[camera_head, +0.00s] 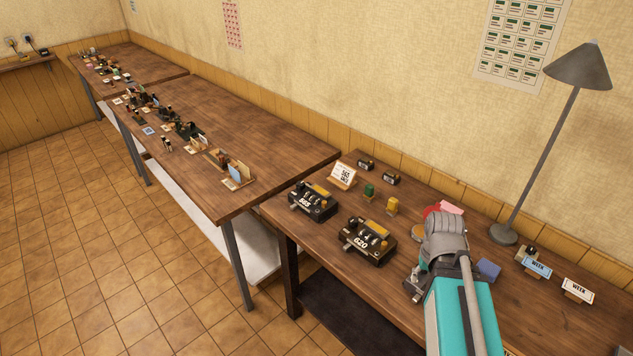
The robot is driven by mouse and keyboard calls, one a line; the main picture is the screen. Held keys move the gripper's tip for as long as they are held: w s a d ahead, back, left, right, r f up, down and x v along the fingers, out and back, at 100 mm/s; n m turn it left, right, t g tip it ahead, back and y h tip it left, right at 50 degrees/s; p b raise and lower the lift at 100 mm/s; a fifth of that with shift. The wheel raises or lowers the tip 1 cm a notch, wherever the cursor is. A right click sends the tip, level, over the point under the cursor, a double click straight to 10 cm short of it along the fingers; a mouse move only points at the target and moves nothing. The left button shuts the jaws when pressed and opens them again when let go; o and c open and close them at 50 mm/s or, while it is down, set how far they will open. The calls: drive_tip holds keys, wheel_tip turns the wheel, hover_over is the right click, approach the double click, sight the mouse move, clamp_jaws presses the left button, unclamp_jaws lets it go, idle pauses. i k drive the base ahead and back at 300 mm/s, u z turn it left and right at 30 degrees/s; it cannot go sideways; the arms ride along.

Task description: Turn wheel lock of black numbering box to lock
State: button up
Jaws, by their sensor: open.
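A black numbering box (367,241) marked 620 stands on the near table, with a yellow-brown top part, white number wheels and a grey knob-like part at its left end. A similar black box (313,201) marked 508 stands to its left. My arm reaches in from the bottom right, and its grey wrist (446,236) is over the table, right of the 620 box and apart from it. My gripper is open, but its fingertips are mostly hidden by the arm. Grey and dark parts (415,290) show beside the arm; I cannot tell what they belong to.
A card on a stand (343,175), a green piece (369,190) and a yellow piece (392,206) stand behind the boxes. Another table (240,140) is at left.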

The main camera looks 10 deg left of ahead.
sight(299, 185)
drive_tip(key=z, duration=0.95)
drive_tip(key=k, duration=0.45)
drive_tip(key=u, duration=1.55)
drive_tip(key=i, duration=0.6)
drive_tip(key=u, duration=0.05)
